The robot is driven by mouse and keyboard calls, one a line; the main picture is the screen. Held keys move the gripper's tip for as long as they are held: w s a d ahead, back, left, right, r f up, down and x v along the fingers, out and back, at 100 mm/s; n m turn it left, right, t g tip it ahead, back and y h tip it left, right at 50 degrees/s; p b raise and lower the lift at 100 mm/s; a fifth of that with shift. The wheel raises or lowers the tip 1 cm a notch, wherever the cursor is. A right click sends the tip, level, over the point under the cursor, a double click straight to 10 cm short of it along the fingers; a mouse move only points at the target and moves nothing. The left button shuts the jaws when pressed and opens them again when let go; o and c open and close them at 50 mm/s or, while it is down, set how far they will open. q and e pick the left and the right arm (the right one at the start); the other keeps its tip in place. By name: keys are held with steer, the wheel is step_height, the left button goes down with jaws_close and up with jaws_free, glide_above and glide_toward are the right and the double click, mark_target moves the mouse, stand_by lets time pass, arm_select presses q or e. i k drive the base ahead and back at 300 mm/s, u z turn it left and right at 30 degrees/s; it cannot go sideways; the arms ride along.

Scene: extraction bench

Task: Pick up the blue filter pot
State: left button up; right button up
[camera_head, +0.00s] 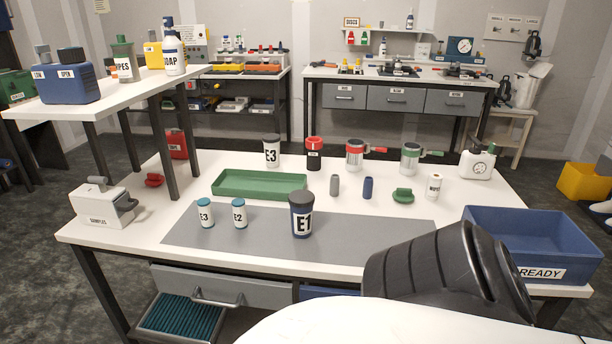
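A dark blue pot (301,222) with a black lid and a white label reading E1 stands upright near the front middle of the grey mat (380,232). A small blue cylinder (368,188) stands behind the mat, beside a similar grey cylinder (335,186). I cannot tell from labels which of the blue things is called the filter pot. Neither of my grippers shows. A black ribbed part, probably of my own arm, covers the front right of the table.
A blue READY crate (530,243) sits at right. A raised white shelf (115,88) overhangs the left. The mat right of E1 is clear.

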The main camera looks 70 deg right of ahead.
mark_target(301, 219)
steer(key=z, duration=0.85)
steer(key=i, duration=0.85)
steer(key=z, duration=0.75)
